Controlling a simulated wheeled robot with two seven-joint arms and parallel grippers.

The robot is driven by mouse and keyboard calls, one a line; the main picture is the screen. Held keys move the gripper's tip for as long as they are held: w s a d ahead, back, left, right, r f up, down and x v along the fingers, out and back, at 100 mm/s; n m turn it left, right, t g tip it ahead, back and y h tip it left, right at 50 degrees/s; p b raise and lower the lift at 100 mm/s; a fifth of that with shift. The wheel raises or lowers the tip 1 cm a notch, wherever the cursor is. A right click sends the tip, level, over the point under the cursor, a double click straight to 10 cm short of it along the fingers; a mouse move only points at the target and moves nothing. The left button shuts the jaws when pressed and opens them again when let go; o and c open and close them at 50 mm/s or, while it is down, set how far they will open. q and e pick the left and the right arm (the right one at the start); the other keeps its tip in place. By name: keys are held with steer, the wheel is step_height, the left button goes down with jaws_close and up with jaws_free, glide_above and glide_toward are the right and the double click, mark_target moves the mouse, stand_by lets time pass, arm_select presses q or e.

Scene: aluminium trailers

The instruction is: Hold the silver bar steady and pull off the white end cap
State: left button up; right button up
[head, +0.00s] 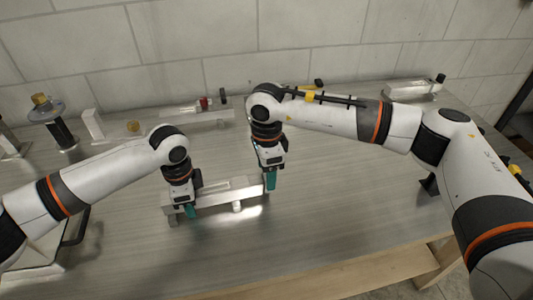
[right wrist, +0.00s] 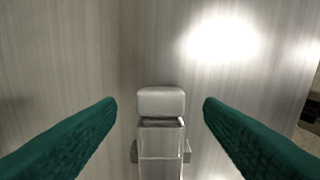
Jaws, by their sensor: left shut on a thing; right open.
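The silver bar (head: 222,196) lies on the table, running from lower left to upper right in the head view. My left gripper (head: 190,211) is shut on the bar near its left end. My right gripper (head: 270,182) is at the bar's right end with its green fingers open. In the right wrist view, the white end cap (right wrist: 161,101) sits on the end of the bar (right wrist: 160,148). The cap appears between the two fingertips, with a clear gap on both sides.
A longer metal piece (head: 165,124) with a red part lies behind, near the wall. A dark post with a flange (head: 60,130) stands at the back left. Another metal bar (head: 408,90) lies at the back right. The table in front of the silver bar is clear.

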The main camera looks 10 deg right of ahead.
mark_target(283, 189)
steer(key=shift+f, duration=1.65)
steer(key=c, duration=1.1)
steer(key=shift+o, duration=0.2)
steer(key=shift+w+d, duration=0.15)
steer(key=shift+d, duration=1.95)
steer(key=shift+d, duration=0.15)
step_height(283, 189, up, 9)
